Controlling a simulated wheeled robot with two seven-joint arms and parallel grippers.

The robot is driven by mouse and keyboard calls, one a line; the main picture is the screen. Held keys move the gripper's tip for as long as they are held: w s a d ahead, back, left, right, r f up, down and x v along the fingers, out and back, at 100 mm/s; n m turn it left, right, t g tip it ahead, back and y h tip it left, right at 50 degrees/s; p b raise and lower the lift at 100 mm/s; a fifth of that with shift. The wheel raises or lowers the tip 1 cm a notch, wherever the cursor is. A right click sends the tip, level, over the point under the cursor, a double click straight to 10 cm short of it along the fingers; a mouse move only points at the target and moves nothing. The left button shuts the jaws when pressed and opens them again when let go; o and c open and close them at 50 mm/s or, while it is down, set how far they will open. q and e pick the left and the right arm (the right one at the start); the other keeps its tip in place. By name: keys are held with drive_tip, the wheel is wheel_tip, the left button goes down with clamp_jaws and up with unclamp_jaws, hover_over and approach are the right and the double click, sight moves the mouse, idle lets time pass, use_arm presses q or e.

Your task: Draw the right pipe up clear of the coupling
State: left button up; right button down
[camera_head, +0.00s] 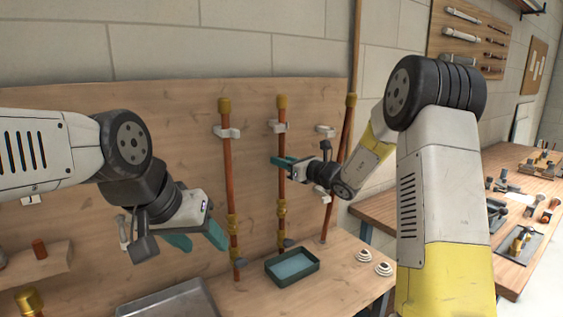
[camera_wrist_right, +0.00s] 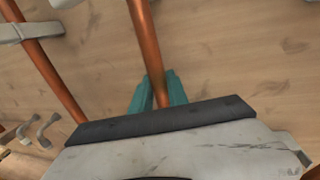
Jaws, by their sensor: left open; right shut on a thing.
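Three copper pipes stand in front of the wooden board: a left pipe (camera_head: 228,165), a middle pipe (camera_head: 282,187) and a leaning one further right (camera_head: 346,128). My right gripper (camera_head: 284,163) is shut on the middle pipe, below its white clip (camera_head: 278,128). The wrist view shows this pipe (camera_wrist_right: 146,45) between the teal fingers (camera_wrist_right: 158,95). A brass coupling (camera_head: 281,208) is low on its line, and the pipe appears to run down to it; I cannot tell how deep it sits. My left gripper (camera_head: 198,241) is open and empty, left of the left pipe.
A green tray (camera_head: 291,280) sits on the bench below the pipes, with white round fittings (camera_head: 373,263) to its right. A grey metal tray (camera_head: 170,302) is at the front left. A tool bench (camera_head: 518,200) stands at the far right. The leaning pipe is close behind my right forearm.

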idle(0.4)
wheel_tip(320, 180, up, 6)
drive_tip(key=shift+f, duration=0.15)
drive_tip(key=c, duration=1.5)
unclamp_jaws()
drive_tip(key=shift+o, duration=1)
drive_tip(key=shift+f, duration=0.1)
approach(284, 144)
drive_tip(key=x, duration=0.3)
drive_tip(key=shift+w+a, duration=0.1)
drive_tip(key=shift+w, duration=0.1)
